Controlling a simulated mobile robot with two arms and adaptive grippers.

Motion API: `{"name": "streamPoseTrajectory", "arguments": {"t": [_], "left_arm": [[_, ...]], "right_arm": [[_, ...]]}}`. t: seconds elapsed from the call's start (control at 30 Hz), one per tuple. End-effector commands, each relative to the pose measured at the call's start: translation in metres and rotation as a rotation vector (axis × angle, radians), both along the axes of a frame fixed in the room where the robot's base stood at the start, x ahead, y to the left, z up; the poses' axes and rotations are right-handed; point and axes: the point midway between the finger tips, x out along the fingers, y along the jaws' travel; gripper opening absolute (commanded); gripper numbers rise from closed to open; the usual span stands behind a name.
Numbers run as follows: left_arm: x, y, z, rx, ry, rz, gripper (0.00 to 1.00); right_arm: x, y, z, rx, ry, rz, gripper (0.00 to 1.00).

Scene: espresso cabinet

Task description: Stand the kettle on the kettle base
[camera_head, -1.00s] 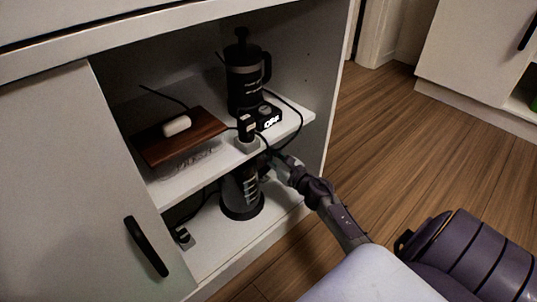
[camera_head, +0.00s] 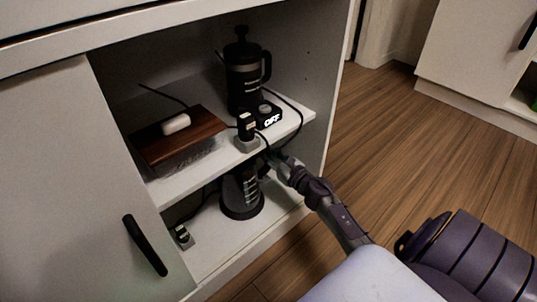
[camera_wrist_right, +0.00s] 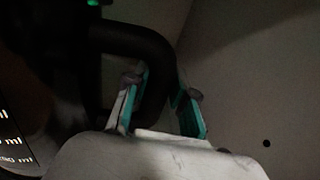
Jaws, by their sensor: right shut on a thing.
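The dark kettle (camera_head: 241,188) with pale measuring marks is upright in the lower compartment of the cabinet, below the middle shelf. Its top is hidden by the shelf. A wide black round foot (camera_head: 243,212) shows under it; I cannot tell whether this is the kettle base or the kettle's own bottom. My right gripper (camera_head: 272,165) reaches in from the right, just under the shelf edge. In the right wrist view its two teal-lined fingers (camera_wrist_right: 162,92) are shut around the kettle's black handle (camera_wrist_right: 152,55). My left gripper is not in view.
The middle shelf (camera_head: 185,190) is close above the gripper. It bears a French press (camera_head: 244,78), a small device with a lit display (camera_head: 269,119), a black-and-grey object (camera_head: 246,130) and a wooden box (camera_head: 165,148). A small socket block (camera_head: 183,236) lies at lower left.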

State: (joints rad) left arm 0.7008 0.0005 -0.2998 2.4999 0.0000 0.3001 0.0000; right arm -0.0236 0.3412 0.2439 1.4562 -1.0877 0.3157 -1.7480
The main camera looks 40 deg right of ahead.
Motion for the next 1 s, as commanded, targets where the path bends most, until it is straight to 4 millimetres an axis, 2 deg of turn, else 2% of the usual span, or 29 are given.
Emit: {"name": "streamPoseTrajectory", "arguments": {"t": [0.4,0.43,0.47,0.77,1.0], "left_arm": [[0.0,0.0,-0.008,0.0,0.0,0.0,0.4],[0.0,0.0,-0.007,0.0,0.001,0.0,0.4],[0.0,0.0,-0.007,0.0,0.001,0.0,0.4],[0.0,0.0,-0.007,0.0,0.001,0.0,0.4],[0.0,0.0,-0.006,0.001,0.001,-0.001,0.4]], "right_arm": [[0.001,0.0,-0.003,0.005,-0.009,0.0,0.0],[0.001,0.0,-0.002,0.005,-0.009,0.0,0.29],[0.001,0.0,-0.002,0.005,-0.008,0.0,0.34],[-0.002,0.0,-0.01,-0.003,0.006,0.0,0.35],[-0.018,0.0,-0.009,0.0,0.003,0.001,0.35]]}}
